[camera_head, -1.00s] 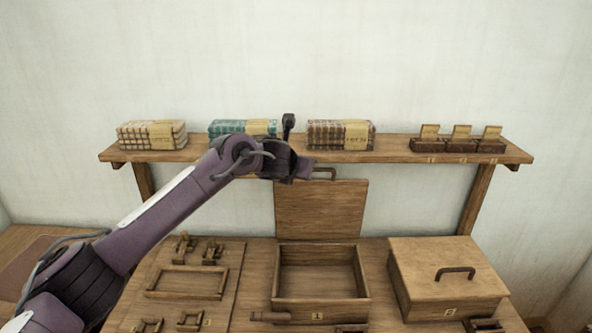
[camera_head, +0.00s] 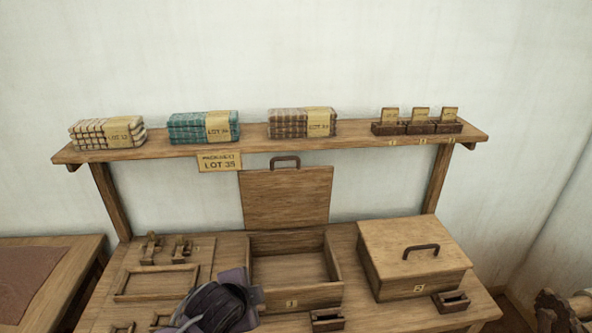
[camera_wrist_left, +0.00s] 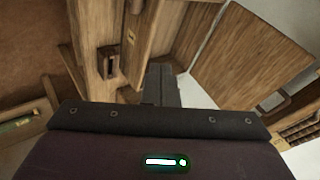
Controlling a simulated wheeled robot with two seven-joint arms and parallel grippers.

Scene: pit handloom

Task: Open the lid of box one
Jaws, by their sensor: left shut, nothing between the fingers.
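Box one (camera_head: 296,298), marked 1, stands on the wooden table, and its inside looks empty. Its lid (camera_head: 286,198) stands upright at the back, with a dark handle (camera_head: 285,160) on its top edge. The lid also shows in the left wrist view (camera_wrist_left: 240,55). My left gripper (camera_head: 252,290) is low in front of the left part of box one, apart from the lid. It is shut with nothing in it; its fingers (camera_wrist_left: 162,82) show in the left wrist view. My right gripper is not in view.
A second box (camera_head: 415,265) with its lid shut stands right of box one. A shelf (camera_head: 360,140) behind holds cloth bundles (camera_head: 203,127) and card holders (camera_head: 418,124). A tool board (camera_head: 205,255) lies left. A small wooden holder (camera_head: 327,319) is in front.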

